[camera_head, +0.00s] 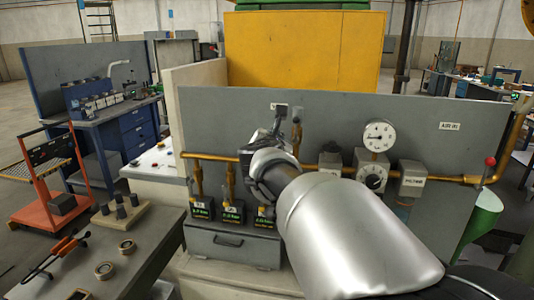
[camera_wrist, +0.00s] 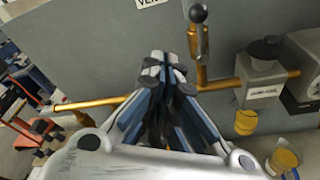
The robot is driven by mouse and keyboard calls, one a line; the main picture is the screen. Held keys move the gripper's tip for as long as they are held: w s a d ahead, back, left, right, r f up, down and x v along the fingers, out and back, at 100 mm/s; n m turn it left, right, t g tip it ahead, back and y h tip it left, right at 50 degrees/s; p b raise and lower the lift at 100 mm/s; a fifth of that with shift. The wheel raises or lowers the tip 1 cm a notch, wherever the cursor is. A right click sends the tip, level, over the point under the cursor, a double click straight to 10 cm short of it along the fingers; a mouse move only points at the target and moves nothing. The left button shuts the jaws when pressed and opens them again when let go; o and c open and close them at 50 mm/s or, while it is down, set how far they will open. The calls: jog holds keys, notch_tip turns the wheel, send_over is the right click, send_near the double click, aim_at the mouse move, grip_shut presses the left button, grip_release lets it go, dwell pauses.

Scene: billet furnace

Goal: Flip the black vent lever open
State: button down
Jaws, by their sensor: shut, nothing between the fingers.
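I cannot tell whether the fingers touch the lever. In the head view my gripper (camera_head: 277,118) is before the grey panel.
A brass pipe (camera_head: 220,156) runs across the grey panel (camera_head: 240,110). A pressure gauge (camera_head: 379,136), a dial regulator (camera_head: 373,178) and a filter box (camera_head: 411,180) are to the right. A tool bench (camera_head: 140,265) stands at left.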

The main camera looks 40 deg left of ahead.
jog(key=v, duration=0.5)
jog(key=shift+d+f, duration=0.1)
jog(key=shift+f, duration=0.2)
jog(key=shift+w, duration=0.1)
jog(key=d+n+g, duration=0.2)
jog(key=d+n, duration=1.5)
jog(key=d, duration=0.7)
jog(key=s+d+f+n+g+h, duration=0.2)
jog(key=s+d+f+n, duration=0.3)
jog(key=d, duration=0.6)
jog(key=s+d+f+n+g+h, duration=0.2)
jog(key=s+d+f+n+h, duration=0.2)
jog(key=s+d, duration=0.6)
jog(key=s+d+f+n+g+h, duration=0.2)
jog(key=s+d+f+n, duration=0.5)
jog(key=d, duration=0.4)
notch_tip(320, 180, down, 2)
jog(key=shift+d+f+n+h, duration=0.1)
jog(key=shift+d+n+h, duration=0.25)
jog(key=shift+n+h, duration=0.4)
